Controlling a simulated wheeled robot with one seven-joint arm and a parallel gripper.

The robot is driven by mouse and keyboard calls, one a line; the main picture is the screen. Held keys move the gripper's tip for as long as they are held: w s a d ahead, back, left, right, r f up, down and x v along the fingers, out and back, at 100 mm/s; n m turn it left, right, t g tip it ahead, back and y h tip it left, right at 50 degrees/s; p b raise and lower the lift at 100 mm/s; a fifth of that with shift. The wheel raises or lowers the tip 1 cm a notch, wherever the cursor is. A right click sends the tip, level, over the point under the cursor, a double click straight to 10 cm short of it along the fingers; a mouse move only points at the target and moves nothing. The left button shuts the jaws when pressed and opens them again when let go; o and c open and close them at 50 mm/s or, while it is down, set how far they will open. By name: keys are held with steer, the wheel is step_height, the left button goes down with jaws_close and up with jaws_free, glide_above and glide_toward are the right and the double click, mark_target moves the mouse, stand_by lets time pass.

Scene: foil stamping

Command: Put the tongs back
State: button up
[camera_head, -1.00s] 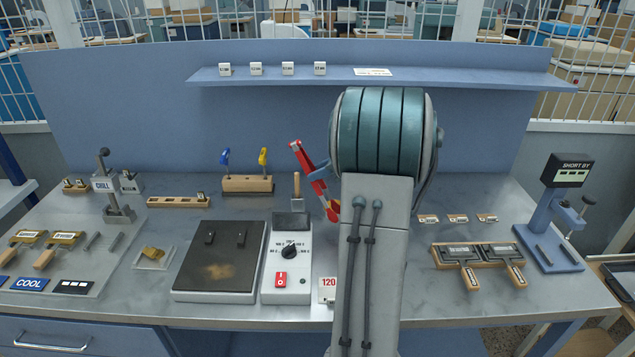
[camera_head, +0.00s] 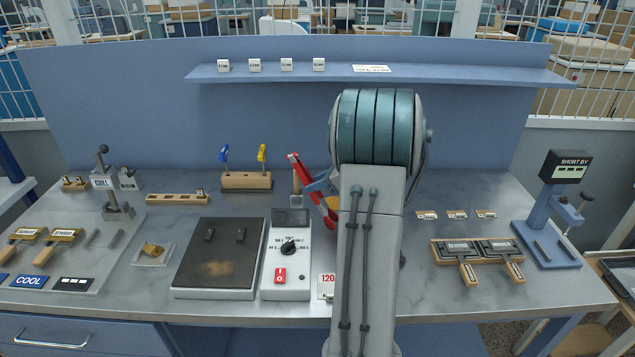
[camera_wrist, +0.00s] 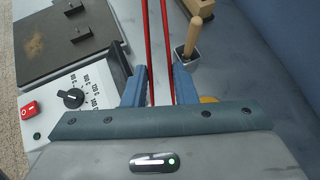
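The red tongs (camera_head: 312,183) are held in my gripper (camera_head: 322,182), tilted above the bench and partly hidden by my arm. In the wrist view the two red arms of the tongs (camera_wrist: 148,40) run forward between the blue fingers of my gripper (camera_wrist: 159,85), which is closed around them. A wooden rack (camera_head: 247,182) stands at the back of the bench, left of the tongs, with a blue-handled tool (camera_head: 224,153) and a yellow-handled tool (camera_head: 262,153) upright in it. A wooden block, likely this rack, shows at the top of the wrist view (camera_wrist: 208,6).
A wooden-handled tool in a small grey holder (camera_wrist: 187,53) stands close to the tongs. The dark hot plate (camera_head: 217,255) and its white control box (camera_head: 288,265) lie in front of the rack. A low wooden strip (camera_head: 178,199) is left of the rack.

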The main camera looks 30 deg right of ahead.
steer(key=shift+f, duration=0.35)
steer(key=o, duration=0.6)
steer(key=shift+c, duration=0.2)
steer(key=shift+r, duration=0.1)
